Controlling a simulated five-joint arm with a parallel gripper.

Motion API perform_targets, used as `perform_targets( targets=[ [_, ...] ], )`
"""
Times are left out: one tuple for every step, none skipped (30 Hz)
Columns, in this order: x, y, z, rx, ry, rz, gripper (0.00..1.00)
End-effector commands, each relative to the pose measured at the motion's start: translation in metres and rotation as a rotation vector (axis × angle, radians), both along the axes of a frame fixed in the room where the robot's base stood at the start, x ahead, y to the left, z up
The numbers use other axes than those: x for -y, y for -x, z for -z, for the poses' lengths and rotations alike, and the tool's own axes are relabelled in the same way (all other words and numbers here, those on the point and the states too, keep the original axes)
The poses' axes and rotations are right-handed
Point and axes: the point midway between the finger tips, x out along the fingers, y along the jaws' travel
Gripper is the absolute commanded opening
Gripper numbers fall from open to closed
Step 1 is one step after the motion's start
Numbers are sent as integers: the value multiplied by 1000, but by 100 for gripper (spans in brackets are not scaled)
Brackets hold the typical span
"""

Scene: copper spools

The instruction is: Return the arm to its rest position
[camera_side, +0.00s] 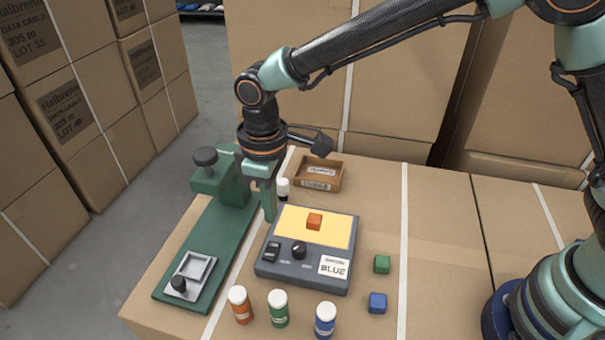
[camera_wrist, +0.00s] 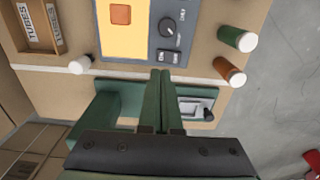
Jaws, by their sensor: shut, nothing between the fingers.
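My gripper (camera_side: 268,208) is shut and empty. In the side view it points down above the gap between the green fixture and the grey device, near the device's left edge. In the wrist view its two green fingers (camera_wrist: 160,76) lie together, with their tips in front of the device's edge. My arm reaches in from the right, bent down at the wrist.
A grey device (camera_side: 300,280) with a lit yellow panel bears an orange cube (camera_side: 314,222). A green fixture (camera_side: 215,245) stands left. Stacked boxes stand behind.

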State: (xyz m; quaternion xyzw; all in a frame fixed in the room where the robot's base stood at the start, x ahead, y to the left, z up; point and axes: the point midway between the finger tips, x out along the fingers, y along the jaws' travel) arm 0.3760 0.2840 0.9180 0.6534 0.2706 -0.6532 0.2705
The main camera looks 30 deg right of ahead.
Motion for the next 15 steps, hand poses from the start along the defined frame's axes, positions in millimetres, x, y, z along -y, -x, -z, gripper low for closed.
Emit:
perform_targets(
  targets=[
    [0, 0, 0, 0, 0, 0, 0],
    [0, 0, 0, 0, 0, 0, 0],
    [0, 0, 0, 0, 0, 0, 0],
    [0, 0, 0, 0, 0, 0, 0],
    [0, 0, 0, 0, 0, 0, 0],
    [1, 0, -1, 1, -1, 2, 0],
    [2, -1, -2, 4, -2, 5, 0],
    [4, -1, -5, 6, -5, 11, 0],
    [9, -3, -9, 12, -9, 22, 0],
    [14, -4, -14, 18, -14, 34, 0],
    [20, -6, -20, 25, -18, 49, 0],
    [29, -8, -29, 39, -28, 72, 0],
    [37, -9, -37, 49, -35, 93, 0],
    [47, -10, -45, 61, -42, 115, 0],
    [60, -10, -56, 77, -53, 146, 0]
  ],
)
